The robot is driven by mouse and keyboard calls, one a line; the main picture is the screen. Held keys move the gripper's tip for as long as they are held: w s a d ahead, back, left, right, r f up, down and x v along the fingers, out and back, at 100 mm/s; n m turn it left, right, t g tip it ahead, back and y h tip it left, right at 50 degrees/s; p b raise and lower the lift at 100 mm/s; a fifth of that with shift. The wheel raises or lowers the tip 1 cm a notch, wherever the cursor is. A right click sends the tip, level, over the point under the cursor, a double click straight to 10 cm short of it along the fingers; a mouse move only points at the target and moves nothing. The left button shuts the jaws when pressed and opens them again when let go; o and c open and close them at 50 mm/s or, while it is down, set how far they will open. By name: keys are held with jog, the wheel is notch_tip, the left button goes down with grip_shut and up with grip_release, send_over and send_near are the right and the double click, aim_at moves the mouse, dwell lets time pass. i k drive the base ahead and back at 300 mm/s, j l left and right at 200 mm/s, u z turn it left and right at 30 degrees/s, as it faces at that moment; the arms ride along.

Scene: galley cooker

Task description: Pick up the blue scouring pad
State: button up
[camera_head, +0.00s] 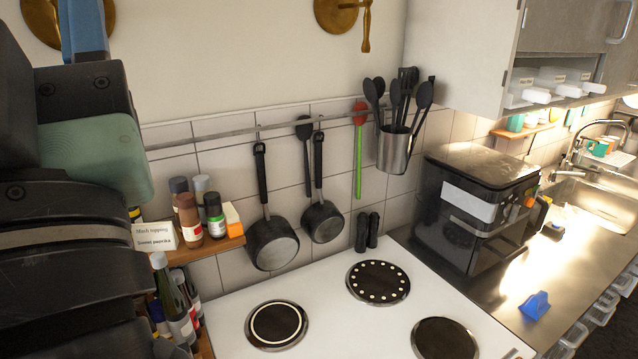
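A small bright blue piece (535,305) lies on the dark worktop at the right, to the right of the hob. It is the clearest match for the blue scouring pad, though its surface is too small to make out. My arm fills the left edge of the picture, far from both blue pieces. The fingertips of my gripper do not show.
The white hob (330,300) lies between my arm and the blue piece. A black air fryer (475,205) stands behind it, with the sink (595,200) farther back. Pans (272,243) hang on the wall; a spice shelf (215,247) is at left. Worktop around the blue piece is clear.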

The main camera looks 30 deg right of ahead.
aim_at(536, 305)
jog(key=k+l+z, duration=0.1)
jog(key=z, duration=1.9)
jog(key=l, duration=0.1)
